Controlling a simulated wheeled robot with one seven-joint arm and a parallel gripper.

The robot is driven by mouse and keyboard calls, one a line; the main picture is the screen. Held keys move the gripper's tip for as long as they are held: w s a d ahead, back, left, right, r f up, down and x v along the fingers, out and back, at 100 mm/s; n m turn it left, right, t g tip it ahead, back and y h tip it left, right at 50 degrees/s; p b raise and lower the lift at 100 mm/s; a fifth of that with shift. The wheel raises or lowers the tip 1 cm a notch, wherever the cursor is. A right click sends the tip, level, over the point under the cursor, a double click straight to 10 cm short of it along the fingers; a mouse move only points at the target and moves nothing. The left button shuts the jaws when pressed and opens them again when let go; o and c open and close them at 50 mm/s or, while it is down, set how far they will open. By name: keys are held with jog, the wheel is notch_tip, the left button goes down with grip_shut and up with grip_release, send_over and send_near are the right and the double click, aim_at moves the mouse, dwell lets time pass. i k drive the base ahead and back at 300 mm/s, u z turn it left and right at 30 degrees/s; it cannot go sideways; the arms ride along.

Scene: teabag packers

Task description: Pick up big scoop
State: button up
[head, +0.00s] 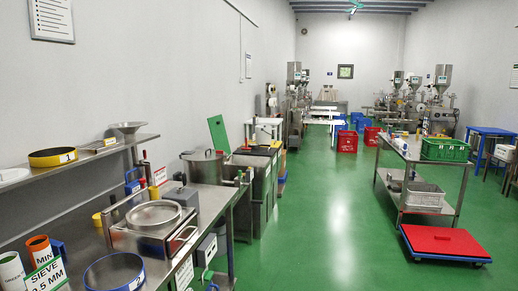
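I cannot make out a big scoop for certain in the head view. An orange cup-like thing (38,243) marked "MIN" stands at the lower left, with a blue part beside it; I cannot tell if it is a scoop. A small blue thing (132,183) stands under the shelf, too small to identify. My gripper is not in view.
A steel bench (213,196) runs along the left wall, holding a scale with a round pan (155,215), a blue-rimmed sieve (114,280) and a pot (202,168). A steel trolley (432,158) and a red-topped dolly (443,241) stand right. The green floor between is clear.

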aim_at(254, 147)
jog(key=z, duration=0.2)
jog(key=i, duration=1.6)
jog(key=z, duration=0.3)
jog(key=i, duration=3.05)
jog(key=u, duration=0.35)
jog(key=i, duration=1.5)
jog(key=u, duration=0.85)
jog(key=i, duration=2.1)
jog(key=u, duration=0.45)
